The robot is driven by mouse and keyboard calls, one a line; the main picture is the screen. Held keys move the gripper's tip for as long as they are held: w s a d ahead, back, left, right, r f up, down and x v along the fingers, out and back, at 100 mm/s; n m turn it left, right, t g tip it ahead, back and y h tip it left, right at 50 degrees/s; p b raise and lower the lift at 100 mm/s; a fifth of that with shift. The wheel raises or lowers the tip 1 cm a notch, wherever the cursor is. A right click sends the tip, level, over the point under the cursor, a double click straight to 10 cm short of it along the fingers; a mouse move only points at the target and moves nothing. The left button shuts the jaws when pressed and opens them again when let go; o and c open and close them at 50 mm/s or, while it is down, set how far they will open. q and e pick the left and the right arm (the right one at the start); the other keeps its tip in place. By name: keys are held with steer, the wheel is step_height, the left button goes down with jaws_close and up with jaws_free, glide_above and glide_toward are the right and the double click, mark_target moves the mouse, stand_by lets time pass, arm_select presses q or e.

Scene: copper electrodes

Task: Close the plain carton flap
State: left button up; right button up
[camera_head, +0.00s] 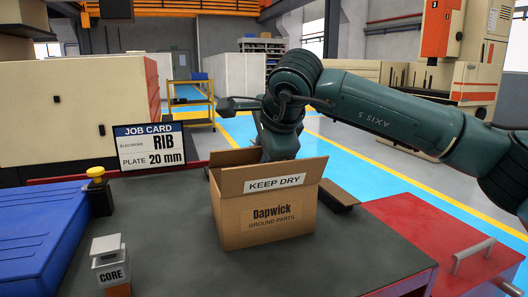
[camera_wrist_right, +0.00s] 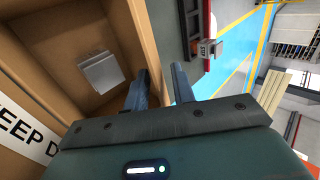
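An open brown carton (camera_head: 265,222) marked Dapwick stands on the dark bench, its printed KEEP DRY flap (camera_head: 275,183) upright on the near side. The plain flap (camera_head: 232,157) stands up on the far side; part of it is hidden behind the near flap and my arm. A grey block (camera_wrist_right: 100,72) lies inside the carton. My left gripper is not in view.
A job card sign (camera_head: 150,146) stands behind left. A yellow-topped button post (camera_head: 98,190), a CORE block (camera_head: 108,262) and a blue bin (camera_head: 35,230) are left of the carton. A red cart (camera_head: 425,225) is at right.

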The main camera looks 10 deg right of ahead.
steer(key=shift+r, duration=0.1)
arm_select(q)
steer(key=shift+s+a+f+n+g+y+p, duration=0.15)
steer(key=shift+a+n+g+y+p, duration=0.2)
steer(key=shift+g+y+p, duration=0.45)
arm_select(e)
steer(key=v, duration=1.3)
